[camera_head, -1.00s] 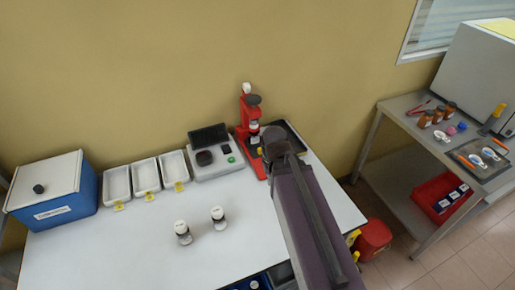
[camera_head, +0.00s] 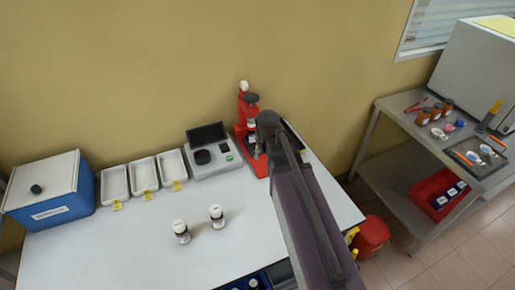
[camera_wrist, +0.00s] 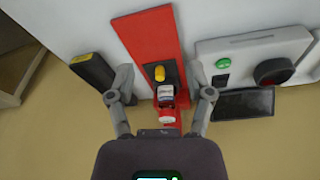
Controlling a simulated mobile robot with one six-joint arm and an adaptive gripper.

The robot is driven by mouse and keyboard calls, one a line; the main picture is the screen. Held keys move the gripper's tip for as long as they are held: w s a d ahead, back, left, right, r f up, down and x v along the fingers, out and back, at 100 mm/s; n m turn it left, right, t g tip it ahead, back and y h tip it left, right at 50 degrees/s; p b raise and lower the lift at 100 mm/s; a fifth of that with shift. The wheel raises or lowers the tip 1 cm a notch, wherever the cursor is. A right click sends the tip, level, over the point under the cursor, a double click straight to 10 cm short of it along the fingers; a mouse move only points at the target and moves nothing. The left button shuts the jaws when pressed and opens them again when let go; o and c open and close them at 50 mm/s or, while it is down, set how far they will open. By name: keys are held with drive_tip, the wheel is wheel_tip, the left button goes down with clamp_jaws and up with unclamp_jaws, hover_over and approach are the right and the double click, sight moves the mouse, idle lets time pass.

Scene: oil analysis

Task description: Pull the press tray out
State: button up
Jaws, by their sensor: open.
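The red press (camera_head: 246,120) stands at the back of the white table, partly hidden behind my arm. In the wrist view its red base (camera_wrist: 146,35) is seen from above. A dark press tray (camera_wrist: 151,69) with a yellow knob (camera_wrist: 160,73) lies on the base. A small jar with a white label (camera_wrist: 166,92) is just behind the knob, at the press column. My gripper (camera_wrist: 161,88) is open, one finger on each side of the jar and press, holding nothing. In the head view my gripper (camera_head: 258,149) is at the press, and its fingertips are hard to see.
Three white trays (camera_head: 143,176) and a blue box (camera_head: 50,190) are farther left. Two white-capped bottles (camera_head: 181,231) (camera_head: 217,216) stand forward on mostly free tabletop.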

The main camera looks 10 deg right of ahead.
sight(254, 143)
drive_tip(key=w+r+t, duration=0.1)
drive_tip(key=w+t, duration=0.1)
drive_tip(key=w, duration=0.8)
drive_tip(key=shift+w+d, duration=0.2)
drive_tip(key=shift+d, duration=0.15)
drive_tip(key=shift+f, duration=0.15)
drive_tip(key=b+x, duration=1.2)
drive_tip(key=x, duration=0.1)
drive_tip(key=shift+w+d+f+b, duration=0.1)
drive_tip(key=shift+w+f+b, duration=0.15)
drive_tip(key=shift+b, duration=0.15)
clamp_jaws()
drive_tip(key=shift+s, duration=0.1)
